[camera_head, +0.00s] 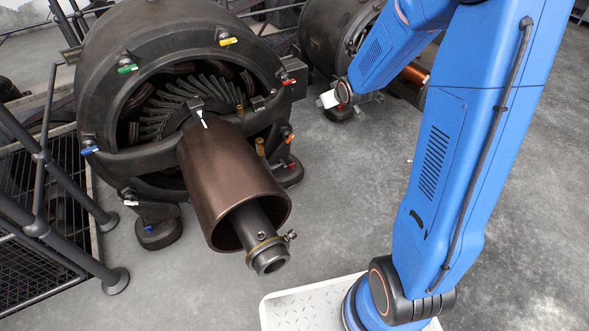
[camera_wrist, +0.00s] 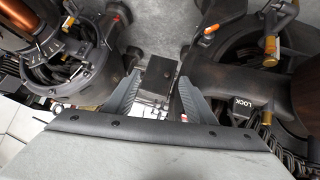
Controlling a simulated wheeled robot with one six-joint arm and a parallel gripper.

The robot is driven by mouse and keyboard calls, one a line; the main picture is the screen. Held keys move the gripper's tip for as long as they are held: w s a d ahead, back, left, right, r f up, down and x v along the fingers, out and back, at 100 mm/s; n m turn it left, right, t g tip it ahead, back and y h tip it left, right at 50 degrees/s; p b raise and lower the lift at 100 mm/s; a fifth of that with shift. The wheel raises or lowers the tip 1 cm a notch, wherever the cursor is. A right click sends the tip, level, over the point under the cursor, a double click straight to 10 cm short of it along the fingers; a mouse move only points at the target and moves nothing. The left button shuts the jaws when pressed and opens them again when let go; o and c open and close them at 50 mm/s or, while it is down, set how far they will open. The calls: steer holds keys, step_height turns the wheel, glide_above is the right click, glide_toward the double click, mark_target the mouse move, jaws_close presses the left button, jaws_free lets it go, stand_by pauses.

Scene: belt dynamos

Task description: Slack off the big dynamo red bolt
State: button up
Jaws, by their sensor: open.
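The big dynamo (camera_head: 150,30) stands at the left in the head view, a dark round housing with a brown drum. A red-tipped bolt handle (camera_head: 288,82) sticks out at the right side of its housing. A second red-tipped one (camera_head: 291,165) shows low by its right foot. My gripper (camera_wrist: 158,97) is open in the wrist view, with a dark block visible between its grey fingers. A small red spot (camera_wrist: 184,118) shows beside the right finger; I cannot tell which bolt it is. In the head view my arm's end is right of the housing, its fingers not clear.
Green (camera_head: 127,69), yellow (camera_head: 228,41), blue (camera_head: 90,150) and orange (camera_head: 288,135) handles sit around the big dynamo. A smaller dynamo (camera_head: 325,30) stands behind. Dark railings (camera_head: 45,190) run at the left. Grey floor (camera_head: 350,190) is open between the drum and my arm.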

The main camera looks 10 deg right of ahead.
steer(key=w+a+f+n+t+y, duration=0.1)
steer(key=w+f+t, duration=0.1)
steer(key=w+f, duration=0.8)
steer(key=t+y, duration=0.4)
steer(key=t, duration=0.1)
glide_toward(292, 165)
steer(key=shift+m, duration=0.3)
steer(key=x, duration=0.7)
steer(key=shift+w+f, duration=0.15)
steer(key=shift+w, duration=0.3)
steer(key=shift+c, duration=0.3)
steer(key=c, duration=1)
